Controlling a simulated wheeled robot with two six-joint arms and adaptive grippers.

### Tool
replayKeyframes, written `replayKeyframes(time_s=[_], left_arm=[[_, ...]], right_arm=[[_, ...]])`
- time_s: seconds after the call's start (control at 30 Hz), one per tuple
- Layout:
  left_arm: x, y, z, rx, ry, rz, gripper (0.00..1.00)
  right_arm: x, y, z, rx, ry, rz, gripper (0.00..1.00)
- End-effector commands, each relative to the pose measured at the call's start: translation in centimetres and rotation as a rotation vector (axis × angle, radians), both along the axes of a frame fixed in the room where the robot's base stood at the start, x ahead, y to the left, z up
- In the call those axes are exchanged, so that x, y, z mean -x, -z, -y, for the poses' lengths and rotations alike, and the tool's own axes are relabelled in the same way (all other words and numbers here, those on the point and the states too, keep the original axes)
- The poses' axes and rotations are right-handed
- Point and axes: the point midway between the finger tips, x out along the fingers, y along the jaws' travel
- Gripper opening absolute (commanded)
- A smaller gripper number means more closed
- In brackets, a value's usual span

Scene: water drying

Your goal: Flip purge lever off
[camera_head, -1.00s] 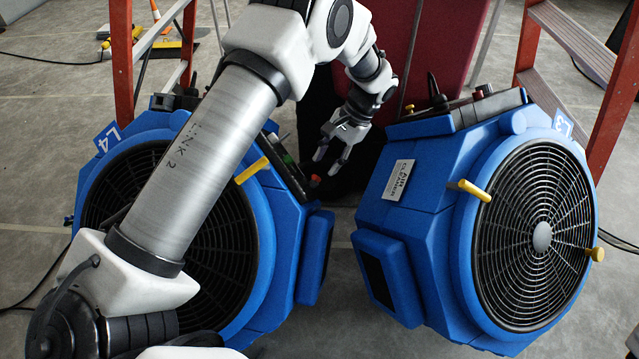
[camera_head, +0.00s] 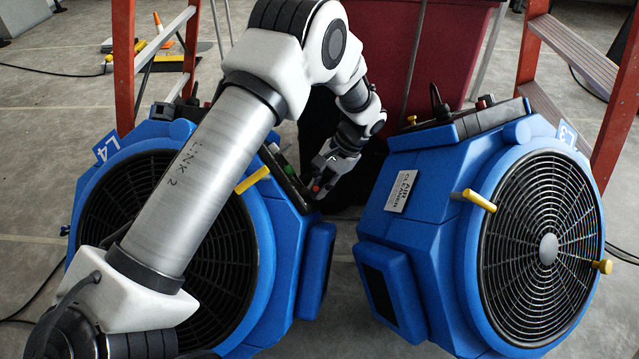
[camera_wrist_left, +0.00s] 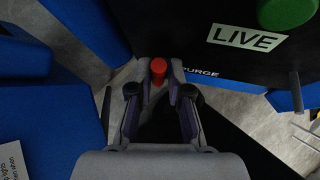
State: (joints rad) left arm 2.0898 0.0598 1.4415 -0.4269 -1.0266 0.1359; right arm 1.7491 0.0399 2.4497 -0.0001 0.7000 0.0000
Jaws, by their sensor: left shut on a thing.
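My left gripper (camera_head: 318,182) reaches this panel from behind and above. In the left wrist view its fingertips (camera_wrist_left: 159,72) are closed in on both sides of the red tip. The lever's base is partly hidden. My right gripper is not in view.
A green knob (camera_wrist_left: 288,12) and a white LIVE label (camera_wrist_left: 245,38) are on the same panel. A second blue air mover (camera_head: 420,215), tagged L3, stands to the right across a narrow gap.

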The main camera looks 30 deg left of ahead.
Motion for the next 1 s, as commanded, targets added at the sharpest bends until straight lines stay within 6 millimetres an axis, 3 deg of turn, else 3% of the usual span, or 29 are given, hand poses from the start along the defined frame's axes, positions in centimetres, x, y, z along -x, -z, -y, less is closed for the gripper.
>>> replayKeyframes(time_s=[0.03, 0.17, 0.5, 0.53, 0.6, 1.0], left_arm=[[0.2, -0.6, 0.3, -0.016, -0.01, 0.006, 0.0], [0.3, -0.4, 0.5, -0.076, -0.049, 0.043, 0.0], [0.3, 0.4, 0.6, -0.106, -0.072, 0.066, 0.0], [0.3, 0.4, 0.6, -0.106, -0.072, 0.066, 0.21], [0.3, 0.4, 0.5, -0.106, -0.072, 0.066, 0.39], [-0.2, -0.7, 0.9, -0.108, -0.068, 0.07, 0.39]], right_arm=[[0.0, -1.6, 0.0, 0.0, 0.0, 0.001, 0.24], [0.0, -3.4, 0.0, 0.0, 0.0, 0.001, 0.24], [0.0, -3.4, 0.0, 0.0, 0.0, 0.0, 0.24], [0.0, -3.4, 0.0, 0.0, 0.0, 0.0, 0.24], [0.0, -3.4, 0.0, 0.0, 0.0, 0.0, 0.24], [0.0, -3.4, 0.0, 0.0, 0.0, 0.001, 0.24]])
